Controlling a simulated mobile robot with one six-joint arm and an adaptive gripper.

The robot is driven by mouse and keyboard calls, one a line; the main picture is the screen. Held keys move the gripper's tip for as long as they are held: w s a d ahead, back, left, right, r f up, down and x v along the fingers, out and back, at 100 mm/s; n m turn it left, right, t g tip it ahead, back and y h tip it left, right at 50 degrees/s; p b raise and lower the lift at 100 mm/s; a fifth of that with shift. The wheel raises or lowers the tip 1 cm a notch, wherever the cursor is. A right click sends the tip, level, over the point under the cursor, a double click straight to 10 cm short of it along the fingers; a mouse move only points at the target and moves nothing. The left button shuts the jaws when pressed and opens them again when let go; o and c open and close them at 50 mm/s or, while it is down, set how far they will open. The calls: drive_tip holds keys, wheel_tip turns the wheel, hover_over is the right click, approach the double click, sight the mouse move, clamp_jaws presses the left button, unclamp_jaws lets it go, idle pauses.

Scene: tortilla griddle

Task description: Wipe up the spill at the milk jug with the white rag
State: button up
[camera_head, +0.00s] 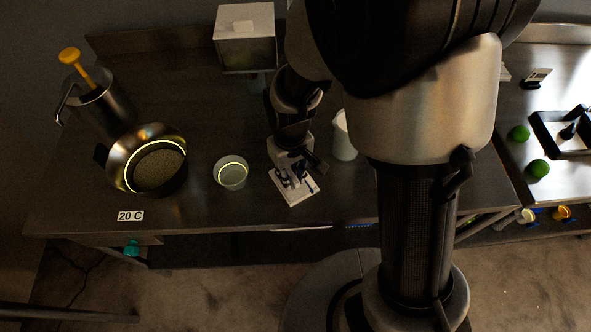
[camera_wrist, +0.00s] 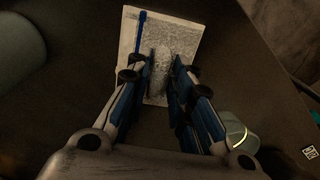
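The white rag (camera_head: 302,193) lies flat on the steel counter, left of the white milk jug (camera_head: 343,140). In the wrist view the rag (camera_wrist: 129,38) shows a blue stripe and a raised ridge in its middle. My gripper (camera_head: 292,174) is right over the rag, pointing down. In the wrist view the fingers (camera_wrist: 160,72) stand apart on either side of the ridge; contact with it is unclear. The jug also shows at the left edge of the wrist view (camera_wrist: 17,50). I cannot make out the spill; my arm covers part of the counter by the jug.
A cup (camera_head: 231,174) with a glowing rim stands left of my gripper. Further left are a pan (camera_head: 113,165) and a metal pump dispenser (camera_head: 105,108). A pale box (camera_head: 245,50) stands behind. Limes (camera_head: 538,168) lie on the right counter. Bare counter lies between cup and rag.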

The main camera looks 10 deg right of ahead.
sight(274, 177)
drive_tip(key=shift+c, duration=0.2)
clamp_jaws()
drive_tip(key=shift+w+a, duration=0.25)
drive_tip(key=shift+a, duration=0.45)
drive_tip(key=shift+w+a, duration=0.3)
drive_tip(key=shift+a, duration=0.45)
drive_tip(key=shift+w+a, duration=0.25)
drive_tip(key=shift+a, duration=0.45)
drive_tip(key=shift+s+d+f, duration=0.1)
drive_tip(key=shift+s+d, duration=0.2)
drive_tip(key=shift+d, duration=0.5)
drive_tip(key=shift+s+d+r, duration=0.1)
drive_tip(key=shift+s+d, duration=0.2)
drive_tip(key=shift+d, duration=0.5)
drive_tip(key=shift+s+d+f, duration=0.1)
drive_tip(key=shift+s+d, duration=0.2)
drive_tip(key=shift+d, duration=0.5)
drive_tip(key=shift+o, duration=0.5)
unclamp_jaws()
